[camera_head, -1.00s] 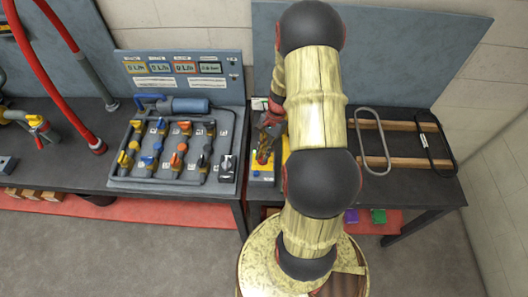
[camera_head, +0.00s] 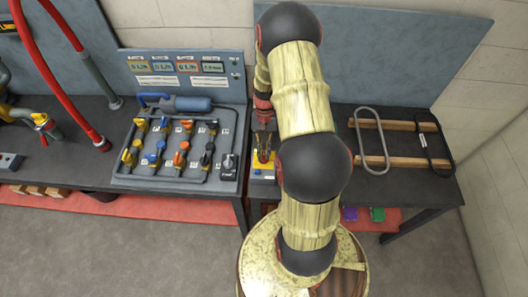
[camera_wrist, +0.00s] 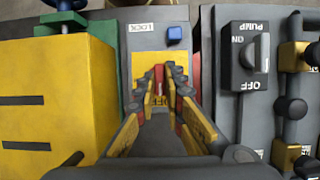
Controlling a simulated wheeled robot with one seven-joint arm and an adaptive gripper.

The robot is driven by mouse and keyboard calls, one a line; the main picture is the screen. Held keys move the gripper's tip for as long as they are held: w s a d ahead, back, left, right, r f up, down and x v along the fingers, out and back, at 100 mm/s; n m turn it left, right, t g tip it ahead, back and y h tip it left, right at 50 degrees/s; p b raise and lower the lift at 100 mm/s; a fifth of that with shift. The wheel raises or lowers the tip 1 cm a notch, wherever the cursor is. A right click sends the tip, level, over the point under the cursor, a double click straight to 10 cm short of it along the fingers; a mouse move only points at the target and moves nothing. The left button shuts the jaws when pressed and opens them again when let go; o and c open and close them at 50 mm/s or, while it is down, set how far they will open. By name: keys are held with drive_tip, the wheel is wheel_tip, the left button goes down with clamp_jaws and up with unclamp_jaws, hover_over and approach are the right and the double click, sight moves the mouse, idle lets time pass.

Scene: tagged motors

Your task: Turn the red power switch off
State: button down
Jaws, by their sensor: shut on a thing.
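The red power switch (camera_wrist: 158,73) is a small red piece in the wrist view, between my fingertips, in front of a yellow plate (camera_wrist: 146,60) on a grey box. My gripper (camera_wrist: 163,80) is shut on it, with the yellow-and-grey fingers on either side. Most of the switch is hidden by the fingers, so I cannot tell which way it is set. In the head view my gripper (camera_head: 263,157) points down over the yellow plate (camera_head: 262,171), beside the valve board.
A blue button (camera_wrist: 174,34) and a LOCK label (camera_wrist: 140,28) are on the box just beyond the yellow plate. A black pump switch (camera_wrist: 250,58) is close on the right, a yellow block (camera_wrist: 60,95) on the left. The valve board (camera_head: 120,178) stands left of my gripper.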

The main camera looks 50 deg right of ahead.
drive_tip(key=shift+s+a+f, duration=0.1)
idle(0.3)
drive_tip(key=c, duration=1.9)
unclamp_jaws()
drive_tip(key=v, duration=1.2)
